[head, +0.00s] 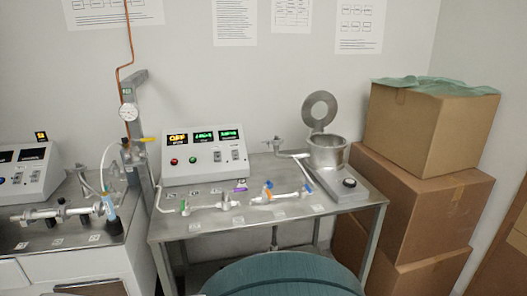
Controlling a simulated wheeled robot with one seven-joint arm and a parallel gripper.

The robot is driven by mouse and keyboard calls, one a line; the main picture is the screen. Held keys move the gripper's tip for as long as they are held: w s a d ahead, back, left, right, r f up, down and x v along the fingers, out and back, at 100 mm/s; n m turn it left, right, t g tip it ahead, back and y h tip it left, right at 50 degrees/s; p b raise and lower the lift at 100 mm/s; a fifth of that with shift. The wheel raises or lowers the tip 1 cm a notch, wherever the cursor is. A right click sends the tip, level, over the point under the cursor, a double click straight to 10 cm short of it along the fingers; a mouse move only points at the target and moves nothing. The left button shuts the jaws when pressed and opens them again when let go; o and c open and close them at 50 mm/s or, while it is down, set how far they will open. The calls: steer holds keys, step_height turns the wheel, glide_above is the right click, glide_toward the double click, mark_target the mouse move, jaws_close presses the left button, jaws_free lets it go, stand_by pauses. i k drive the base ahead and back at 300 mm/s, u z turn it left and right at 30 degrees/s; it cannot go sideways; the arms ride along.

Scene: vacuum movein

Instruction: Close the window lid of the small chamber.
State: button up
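The small chamber (327,152) is a silver metal cylinder on a grey base at the right end of the metal table. The lid stands raised, upright at the back of the chamber, so the chamber's top is open. My gripper is not in view.
A control box (205,153) with green and orange displays stands on the table (250,230) left of the chamber. White pipes and valves (268,190) run along the table front. Stacked cardboard boxes (415,195) stand close on the right. A teal rounded object (285,275) is at the bottom.

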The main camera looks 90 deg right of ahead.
mark_target(317, 125)
steer(key=z, duration=4)
steer(key=k, duration=0.4)
steer(key=z, duration=1.05)
steer(key=i, duration=1.7)
steer(key=u, duration=1.05)
steer(key=i, duration=0.9)
steer(key=u, duration=0.95)
